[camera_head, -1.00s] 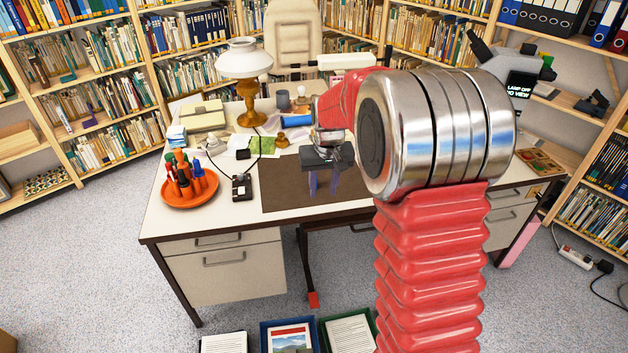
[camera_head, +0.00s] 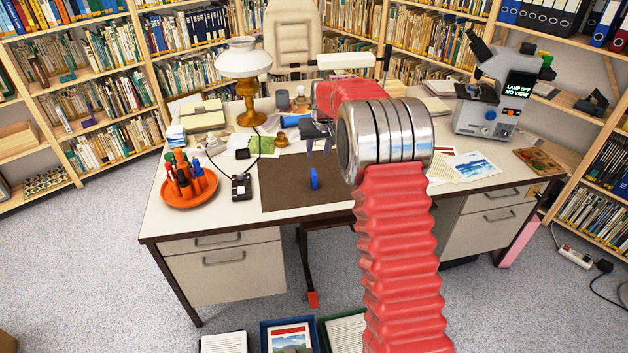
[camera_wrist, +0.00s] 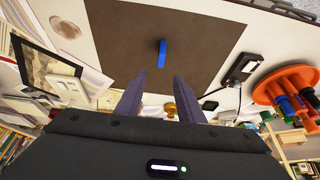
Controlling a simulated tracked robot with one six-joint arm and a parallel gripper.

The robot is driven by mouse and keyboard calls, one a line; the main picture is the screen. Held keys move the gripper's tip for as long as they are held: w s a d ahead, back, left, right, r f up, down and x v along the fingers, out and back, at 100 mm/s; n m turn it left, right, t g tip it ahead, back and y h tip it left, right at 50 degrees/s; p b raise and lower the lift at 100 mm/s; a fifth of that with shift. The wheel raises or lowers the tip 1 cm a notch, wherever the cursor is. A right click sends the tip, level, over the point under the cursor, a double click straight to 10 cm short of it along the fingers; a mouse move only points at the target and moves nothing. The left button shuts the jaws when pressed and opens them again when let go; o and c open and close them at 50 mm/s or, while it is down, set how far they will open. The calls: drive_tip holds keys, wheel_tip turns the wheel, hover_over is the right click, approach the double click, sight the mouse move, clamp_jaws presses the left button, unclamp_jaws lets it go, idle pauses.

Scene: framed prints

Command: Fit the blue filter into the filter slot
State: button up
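A small blue piece, which looks like the blue filter (camera_head: 314,179), stands on the brown desk mat (camera_head: 275,190). It also shows on the mat in the wrist view (camera_wrist: 162,54). My gripper (camera_head: 319,146) is above the far part of the mat, apart from the blue piece. In the wrist view my gripper (camera_wrist: 159,76) has its two purple fingers spread with nothing between them, and the blue piece lies beyond the tips. A microscope (camera_head: 490,90) stands at the right of the desk, with a screen reading "LAMP OFF NO VIEW". I cannot make out the filter slot.
An orange tray (camera_head: 190,199) of coloured bottles and a small black-and-white box (camera_head: 241,187) with a cable are left of the mat. An oil lamp (camera_head: 246,90) stands behind. Papers (camera_head: 470,168) lie at the right. The mat's front is clear.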

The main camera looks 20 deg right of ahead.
drive_tip(key=shift+f, duration=0.1)
hover_over(314, 172)
drive_tip(key=s, duration=0.2)
wheel_tip(314, 172, down, 8)
drive_tip(key=shift+s, duration=0.15)
idle(0.3)
drive_tip(key=shift+a+x, duration=0.1)
drive_tip(key=shift+x, duration=1.15)
drive_tip(key=shift+a+x, duration=0.15)
drive_tip(key=shift+x, duration=1.1)
drive_tip(key=shift+s, duration=0.1)
drive_tip(key=shift+c, duration=0.7)
clamp_jaws()
